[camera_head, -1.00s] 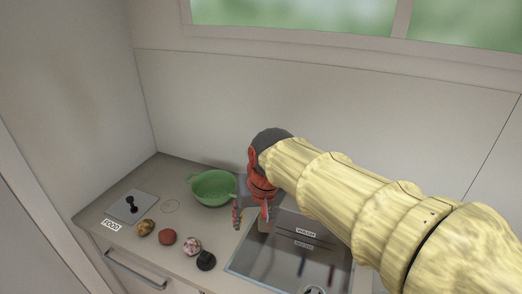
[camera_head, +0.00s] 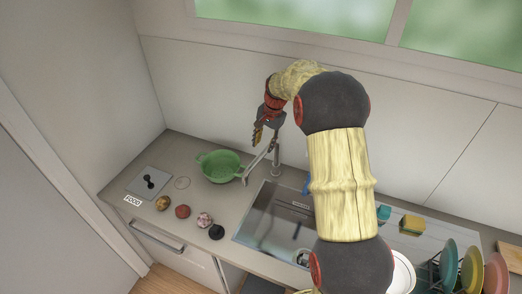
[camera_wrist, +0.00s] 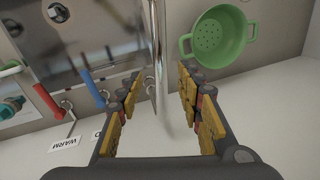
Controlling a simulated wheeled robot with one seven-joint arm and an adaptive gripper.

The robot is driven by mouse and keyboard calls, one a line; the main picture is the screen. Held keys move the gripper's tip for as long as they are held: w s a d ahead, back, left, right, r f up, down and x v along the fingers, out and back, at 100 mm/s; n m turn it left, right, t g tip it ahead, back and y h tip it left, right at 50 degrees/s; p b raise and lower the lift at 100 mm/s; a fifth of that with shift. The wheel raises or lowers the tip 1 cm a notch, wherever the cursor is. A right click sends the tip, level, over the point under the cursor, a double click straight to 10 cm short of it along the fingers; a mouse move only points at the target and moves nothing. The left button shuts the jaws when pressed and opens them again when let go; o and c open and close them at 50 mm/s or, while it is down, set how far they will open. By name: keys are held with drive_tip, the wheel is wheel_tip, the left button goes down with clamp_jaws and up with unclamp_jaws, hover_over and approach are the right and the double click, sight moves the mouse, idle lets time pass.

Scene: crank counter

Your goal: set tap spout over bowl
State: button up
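The green bowl (camera_head: 219,169), with holes in its floor, stands on the counter left of the sink; it also shows in the wrist view (camera_wrist: 221,36). The grey tap spout (camera_head: 258,164) slopes from its upright post towards the bowl. Its end appears beside the bowl's right handle, not over the middle. My gripper (camera_head: 262,138) is above the spout, near the post. In the wrist view its fingers (camera_wrist: 158,100) are apart and empty, with the spout (camera_wrist: 157,45) showing between them. I cannot tell whether either finger touches it.
The sink (camera_head: 272,222) lies right of the bowl. Red (camera_wrist: 47,100) and blue (camera_wrist: 92,88) handles show in the wrist view. Several round food items (camera_head: 183,211) line the counter's front left. A plate rack (camera_head: 450,270) and a yellow sponge (camera_head: 411,224) are at right.

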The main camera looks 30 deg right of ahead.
sight(261, 155)
drive_tip(key=f, duration=0.4)
drive_tip(key=w+f, duration=0.1)
drive_tip(key=f, duration=0.1)
drive_tip(key=shift+w+a+f, duration=0.1)
drive_tip(key=shift+a+f, duration=0.2)
drive_tip(key=shift+a, duration=0.05)
drive_tip(key=shift+c, duration=0.8)
drive_tip(key=c, duration=0.8)
clamp_jaws()
